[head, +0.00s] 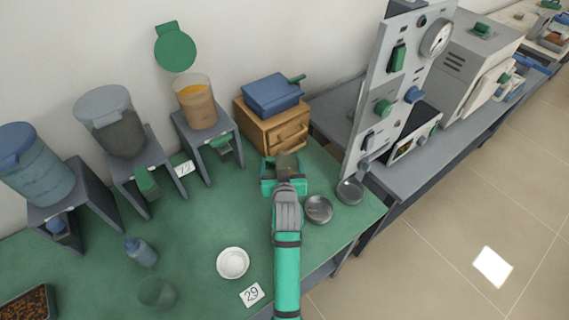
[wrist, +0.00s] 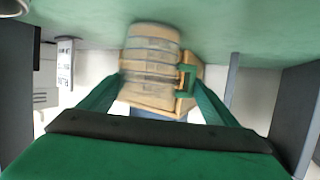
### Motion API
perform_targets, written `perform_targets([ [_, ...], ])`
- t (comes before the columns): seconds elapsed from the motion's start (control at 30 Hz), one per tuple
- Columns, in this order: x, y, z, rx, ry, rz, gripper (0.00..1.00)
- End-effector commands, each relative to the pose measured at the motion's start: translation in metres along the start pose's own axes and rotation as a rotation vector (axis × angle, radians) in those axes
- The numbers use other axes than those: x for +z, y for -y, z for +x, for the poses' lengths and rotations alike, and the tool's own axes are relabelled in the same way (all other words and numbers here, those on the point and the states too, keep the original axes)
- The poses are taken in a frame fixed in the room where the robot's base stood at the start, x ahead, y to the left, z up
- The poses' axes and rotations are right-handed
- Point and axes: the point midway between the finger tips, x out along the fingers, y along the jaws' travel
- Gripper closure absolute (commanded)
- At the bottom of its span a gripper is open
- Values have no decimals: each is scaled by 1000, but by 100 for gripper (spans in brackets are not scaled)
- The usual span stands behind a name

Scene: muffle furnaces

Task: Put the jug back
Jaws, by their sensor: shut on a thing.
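My gripper (head: 283,180) is shut on a small translucent jug (head: 287,164), over the green bench in front of the wooden drawer box. In the wrist view the jug (wrist: 150,62) looks banded and blurred, with a green handle (wrist: 187,79) on its right. The green fingers of my gripper (wrist: 158,82) are on either side of it. The wooden box shows behind the jug. Whether the jug touches the bench is hard to tell.
Three bins on grey stands (head: 205,135) line the wall. The wooden drawer box (head: 272,121) carries a blue case (head: 272,94). Two dark metal bowls (head: 318,209) lie right of my arm; a white bowl (head: 233,263) and a bottle (head: 141,251) are left. A tall panel (head: 385,90) stands right.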

Motion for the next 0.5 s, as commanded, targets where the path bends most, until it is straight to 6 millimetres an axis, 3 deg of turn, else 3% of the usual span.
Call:
perform_targets([
  [0.17, 3, -1, 1, 1, 1, 0, 64],
  [0.2, 2, -1, 1, 1, 0, 0, 8],
  [0.23, 2, -1, 1, 1, 0, 0, 1],
  [0.5, 1, -1, 0, 2, -1, 1, 0],
])
